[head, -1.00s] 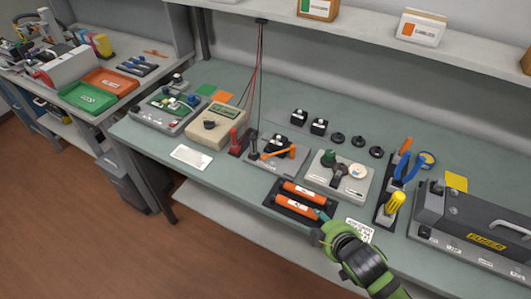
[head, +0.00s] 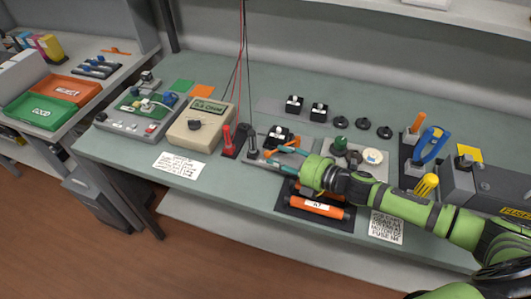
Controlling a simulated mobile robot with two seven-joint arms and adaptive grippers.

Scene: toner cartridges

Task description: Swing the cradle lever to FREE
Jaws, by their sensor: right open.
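The cradle (head: 259,157) is a grey plate with a black block (head: 277,135) on it, in the middle of the bench in the head view. Its orange lever (head: 291,141) shows only in part, behind my right gripper's fingers. My right gripper (head: 281,158) is open, its teal fingers apart over the cradle and reaching in from the right. Whether a finger touches the lever cannot be told. Any FREE marking is hidden or too small to read. My left gripper is not in view.
Red and black probes (head: 234,141) stand just left of the cradle, with wires hanging above. A meter (head: 199,124) is further left. An orange cartridge (head: 318,207) lies in a black tray in front. A plate with a green knob (head: 340,145) is to the right.

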